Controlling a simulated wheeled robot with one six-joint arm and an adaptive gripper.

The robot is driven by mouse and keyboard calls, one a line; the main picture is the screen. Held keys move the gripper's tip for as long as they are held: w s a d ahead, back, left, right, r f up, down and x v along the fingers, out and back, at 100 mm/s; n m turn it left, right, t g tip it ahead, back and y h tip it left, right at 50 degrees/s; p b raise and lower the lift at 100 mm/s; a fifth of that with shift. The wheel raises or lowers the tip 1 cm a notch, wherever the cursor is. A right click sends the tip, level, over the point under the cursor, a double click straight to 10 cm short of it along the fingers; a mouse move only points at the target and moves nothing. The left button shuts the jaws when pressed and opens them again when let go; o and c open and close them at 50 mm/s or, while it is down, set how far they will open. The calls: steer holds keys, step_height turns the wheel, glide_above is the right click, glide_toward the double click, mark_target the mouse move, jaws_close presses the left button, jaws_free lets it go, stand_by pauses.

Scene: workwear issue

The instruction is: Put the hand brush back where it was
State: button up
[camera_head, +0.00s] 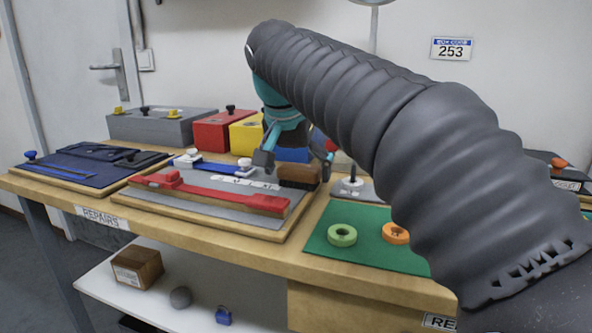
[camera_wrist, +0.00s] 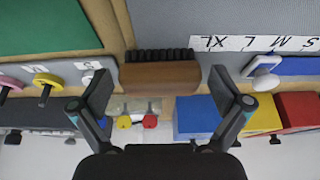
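The hand brush is a brown wooden block (camera_head: 298,174) with dark bristles, at the back right of a grey-topped board on the bench. In the wrist view the brush (camera_wrist: 160,76) lies across the middle, bristles toward the picture top. My gripper (camera_wrist: 160,90) is open, with one finger on each side of the brush and a gap at both ends. In the head view my gripper (camera_head: 296,161) is at the brush, its body partly hidden behind my arm. How far the fingertips are above the board is unclear.
A size strip (camera_wrist: 265,43) and a blue slider are beside the brush. Red (camera_head: 224,130), yellow and blue boxes stand behind. A green mat (camera_head: 362,252) with tape rolls is right.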

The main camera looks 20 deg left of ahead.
steer(key=shift+s+r, duration=0.15)
steer(key=shift+r, duration=0.45)
steer(key=p+v, duration=0.2)
steer(key=v, duration=0.9)
steer(key=shift+p, duration=0.35)
stand_by(0.6)
